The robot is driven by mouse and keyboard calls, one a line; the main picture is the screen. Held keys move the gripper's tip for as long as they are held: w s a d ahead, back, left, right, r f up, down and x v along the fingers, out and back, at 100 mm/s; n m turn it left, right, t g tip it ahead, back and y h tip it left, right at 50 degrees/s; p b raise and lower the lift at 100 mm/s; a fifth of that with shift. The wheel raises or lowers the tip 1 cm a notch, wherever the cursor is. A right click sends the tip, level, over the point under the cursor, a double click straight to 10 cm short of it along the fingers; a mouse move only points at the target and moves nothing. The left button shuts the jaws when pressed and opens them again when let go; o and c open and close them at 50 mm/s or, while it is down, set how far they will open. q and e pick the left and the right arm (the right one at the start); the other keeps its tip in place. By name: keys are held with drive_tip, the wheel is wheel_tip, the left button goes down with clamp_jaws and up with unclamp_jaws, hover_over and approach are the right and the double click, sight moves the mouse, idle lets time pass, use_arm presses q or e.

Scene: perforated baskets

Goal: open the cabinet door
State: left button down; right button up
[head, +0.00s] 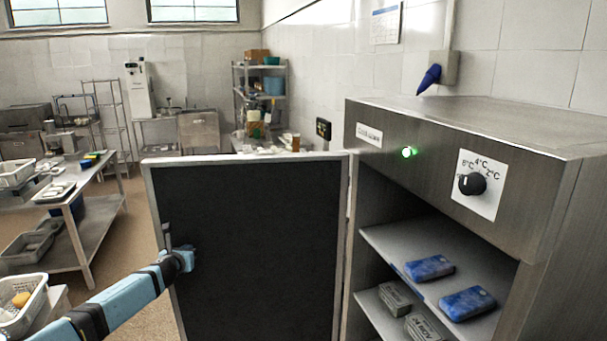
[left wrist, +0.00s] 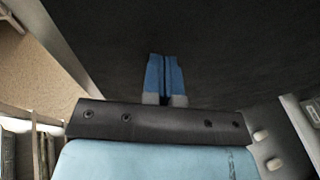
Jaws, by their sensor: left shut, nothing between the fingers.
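The cabinet (head: 450,140) is a steel unit at the right of the head view, with a dial and a lit green lamp on its front. Its door (head: 255,240) stands wide open to the left, with a dark inner panel and a pale metal frame. My left gripper (head: 184,260) is at the door's inner face near its free left edge. In the left wrist view the blue fingers (left wrist: 164,78) are together and empty, with the dark panel (left wrist: 200,35) in front of them. I cannot tell whether they touch it. My right gripper is not in view.
Inside the cabinet, blue packs (head: 467,303) lie on the upper shelf and grey packs (head: 396,298) lie below. A white basket (head: 22,312) stands at the lower left. A steel table (head: 75,205) stands further back, with bare floor between it and the door.

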use_arm(q)
drive_tip(key=shift+s, duration=0.1)
drive_tip(key=d+p+v, duration=0.2)
drive_tip(key=p+v, duration=0.3)
drive_tip(key=v, duration=0.9)
drive_tip(key=shift+d+f, duration=0.2)
drive_tip(key=shift+d, duration=0.2)
drive_tip(key=shift+s, duration=0.1)
drive_tip(key=s+d+f+n+g+h, duration=0.2)
drive_tip(key=s+d+f+n, duration=0.55)
drive_tip(key=s, duration=0.25)
drive_tip(key=s+d+f+n+g+h, duration=0.1)
drive_tip(key=s+d+f+n+h, duration=0.1)
drive_tip(key=s+d+f+n, duration=0.65)
drive_tip(key=s+a+f+n+y, duration=0.1)
drive_tip(key=s+n, duration=0.8)
drive_tip(key=s, duration=0.4)
drive_tip(key=s+a+f+n+g, duration=0.1)
drive_tip(key=s+n, duration=0.8)
drive_tip(key=s, duration=0.5)
drive_tip(key=shift+a+f+y, duration=0.25)
drive_tip(key=shift+a+y, duration=0.15)
